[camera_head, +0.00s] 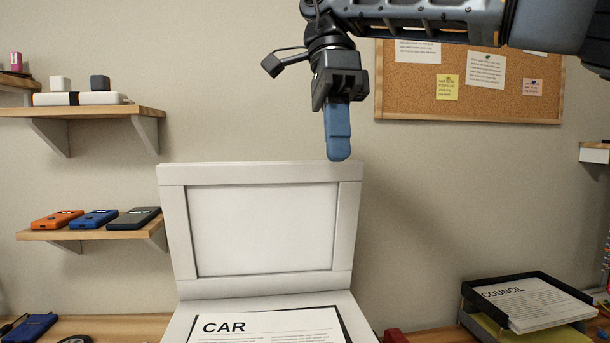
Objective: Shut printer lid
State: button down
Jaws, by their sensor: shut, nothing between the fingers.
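The printer lid (262,285) is a pale grey panel with a white inner face, and it stands open and roughly upright at the back of the printer. The printer's flat top (180,326) shows at the bottom, with a sheet headed "CAR" (265,328) lying on it. My gripper (338,157) points down with its blue fingers closed together and nothing between them. The fingertips are at the lid's top edge, towards its right corner. I cannot tell whether they touch the lid or are in front of or behind it.
A black tray (473,296) with a sheet headed "COUNCIL" stands on the desk at right. Wall shelves at left hold several phones (93,219) and small boxes. A corkboard (470,108) hangs behind my arm.

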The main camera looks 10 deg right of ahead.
aim_at(250, 227)
jog(key=i, duration=0.95)
